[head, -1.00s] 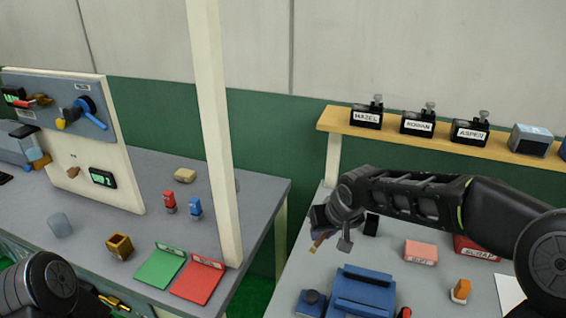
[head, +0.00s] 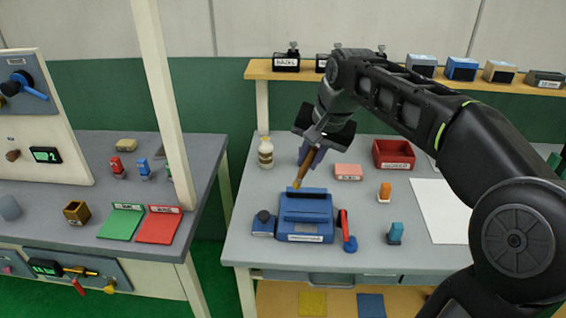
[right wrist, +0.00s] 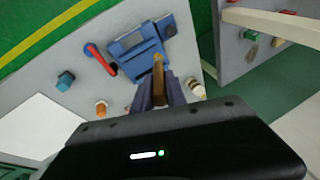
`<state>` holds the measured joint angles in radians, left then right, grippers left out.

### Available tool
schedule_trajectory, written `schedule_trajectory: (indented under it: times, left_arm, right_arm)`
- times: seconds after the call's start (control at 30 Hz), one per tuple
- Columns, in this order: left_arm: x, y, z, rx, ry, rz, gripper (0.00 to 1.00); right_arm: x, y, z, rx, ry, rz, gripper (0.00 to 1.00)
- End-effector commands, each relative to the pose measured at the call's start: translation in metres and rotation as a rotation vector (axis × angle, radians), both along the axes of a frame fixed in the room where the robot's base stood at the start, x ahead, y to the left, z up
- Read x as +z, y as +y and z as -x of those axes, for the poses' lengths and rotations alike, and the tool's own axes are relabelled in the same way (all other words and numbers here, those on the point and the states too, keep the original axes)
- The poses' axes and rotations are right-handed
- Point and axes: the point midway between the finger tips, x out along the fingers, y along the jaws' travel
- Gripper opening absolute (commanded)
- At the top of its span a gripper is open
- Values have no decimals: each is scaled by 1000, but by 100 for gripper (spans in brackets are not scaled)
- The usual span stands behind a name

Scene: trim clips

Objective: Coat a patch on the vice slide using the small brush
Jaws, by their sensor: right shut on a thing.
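The blue vice (head: 305,212) stands on the right-hand bench, with a raised block and a pale label on its front. It also shows in the right wrist view (right wrist: 138,48). My right gripper (head: 312,152) is shut on the small brush (head: 307,166), which has a brown handle and a yellowish tip. The brush tilts, tip down, at the vice's back left edge; I cannot tell whether the tip touches. In the right wrist view the brush (right wrist: 158,72) points at the vice between the purple-grey fingers. My left gripper is not in view.
Around the vice are a cream bottle (head: 265,152), a pink block (head: 348,171), a red bin (head: 394,154), an orange-topped item (head: 385,191), a teal item (head: 395,233) and a red-handled tool (head: 344,225). White paper (head: 440,208) lies right. A shelf (head: 260,69) runs behind.

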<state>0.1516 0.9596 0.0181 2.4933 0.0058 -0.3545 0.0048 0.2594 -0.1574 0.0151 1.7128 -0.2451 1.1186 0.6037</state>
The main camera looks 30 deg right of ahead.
Motion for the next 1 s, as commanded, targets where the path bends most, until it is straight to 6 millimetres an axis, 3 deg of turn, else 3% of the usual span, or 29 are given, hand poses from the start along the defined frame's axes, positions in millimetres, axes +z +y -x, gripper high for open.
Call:
schedule_trajectory:
  times: [0.1,0.57,1.0]
  left_arm:
    - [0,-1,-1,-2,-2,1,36]
    - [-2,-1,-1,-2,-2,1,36]
    - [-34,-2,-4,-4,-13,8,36]
  right_arm:
    - [-3,6,10,-34,-2,-43,0]
    - [-7,7,8,-33,-5,-61,0]
    - [-48,7,8,-32,-6,-60,0]
